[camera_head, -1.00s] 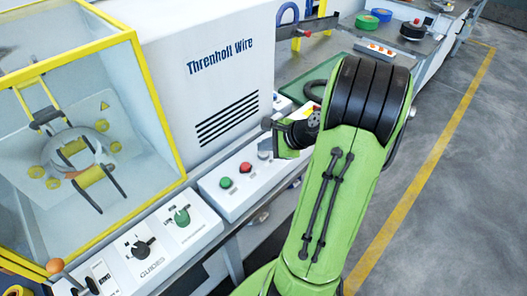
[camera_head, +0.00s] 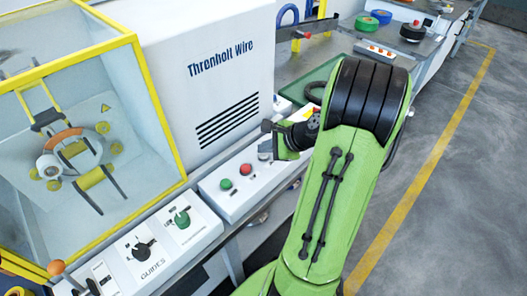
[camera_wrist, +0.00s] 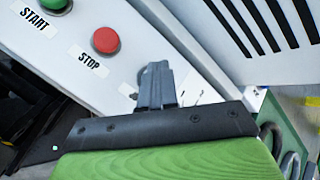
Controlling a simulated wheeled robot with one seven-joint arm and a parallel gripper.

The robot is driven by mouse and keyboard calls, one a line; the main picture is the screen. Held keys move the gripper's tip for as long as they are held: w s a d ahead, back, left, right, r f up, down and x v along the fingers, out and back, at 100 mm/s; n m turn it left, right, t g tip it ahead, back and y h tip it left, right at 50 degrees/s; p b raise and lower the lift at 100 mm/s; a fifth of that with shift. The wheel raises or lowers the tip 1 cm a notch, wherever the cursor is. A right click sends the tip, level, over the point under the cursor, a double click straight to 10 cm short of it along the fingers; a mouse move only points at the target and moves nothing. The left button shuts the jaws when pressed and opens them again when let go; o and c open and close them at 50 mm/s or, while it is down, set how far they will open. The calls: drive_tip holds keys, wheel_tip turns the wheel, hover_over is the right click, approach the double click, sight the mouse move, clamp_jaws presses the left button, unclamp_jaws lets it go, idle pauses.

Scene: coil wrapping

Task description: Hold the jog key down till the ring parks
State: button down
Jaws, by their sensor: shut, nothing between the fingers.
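The ring (camera_head: 66,137) is inside the clear yellow-framed guard on the left in the head view. An orange section shows along its upper part, and a pale coil sits within it. My gripper (camera_head: 265,152) is shut and empty, its fingers pointing down at the white button panel, just right of the red button. In the wrist view the closed fingertips (camera_wrist: 157,88) are at the panel beyond the STOP button (camera_wrist: 105,40). The jog key is hidden behind the fingers, so I cannot tell whether it is pressed.
The green START button (camera_head: 226,184) and the red button stand close beside my fingers. The guides panel (camera_head: 140,250) and a panel with a green knob (camera_head: 182,217) lie to the left. The white machine housing (camera_head: 205,80) rises behind. A green mat (camera_head: 325,75) lies further right.

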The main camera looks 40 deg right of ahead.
sight(266, 155)
drive_tip(key=shift+r+p, duration=0.5)
drive_tip(key=shift+r, duration=0.15)
wheel_tip(266, 155, up, 5)
drive_tip(key=p, duration=0.5)
drive_tip(key=shift+r, duration=0.1)
